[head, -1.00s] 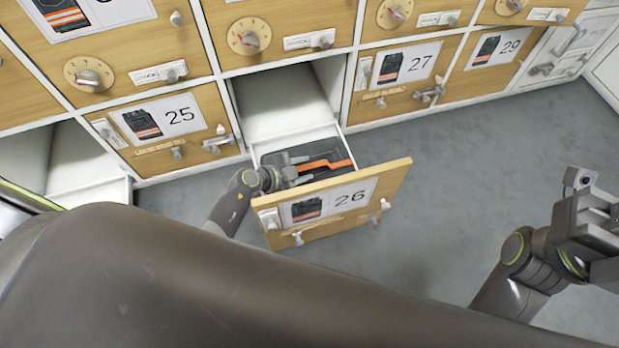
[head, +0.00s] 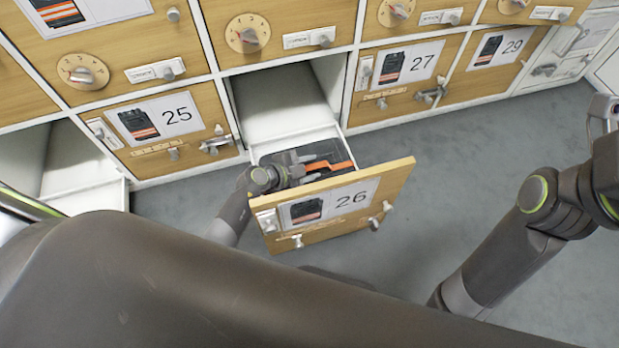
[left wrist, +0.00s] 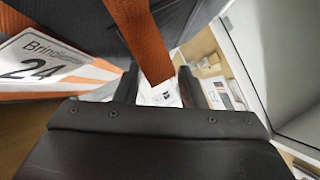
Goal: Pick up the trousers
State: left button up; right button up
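The trousers appear as dark folded cloth with an orange band (head: 328,167) inside the pulled-out drawer 26 (head: 402,177). My left gripper (head: 308,167) reaches into this drawer from the left, at the cloth. In the left wrist view its two fingers (left wrist: 158,88) stand apart. Dark cloth (left wrist: 72,22) with an orange strap (left wrist: 148,45) and a white label reading "24" fills the upper left there. The strap hangs by the fingers; I cannot tell whether it lies between them.
Closed numbered compartments 25 (head: 130,150), 27 (head: 425,70) and 29 (head: 515,35) flank the open one. Another pulled-out white drawer (head: 95,196) is at the far left. Grey floor (head: 470,150) is clear to the right of drawer 26.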

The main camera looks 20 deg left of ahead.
pick_arm(q)
grip_shut()
dwell(1.2)
jog(key=shift+r, duration=0.1)
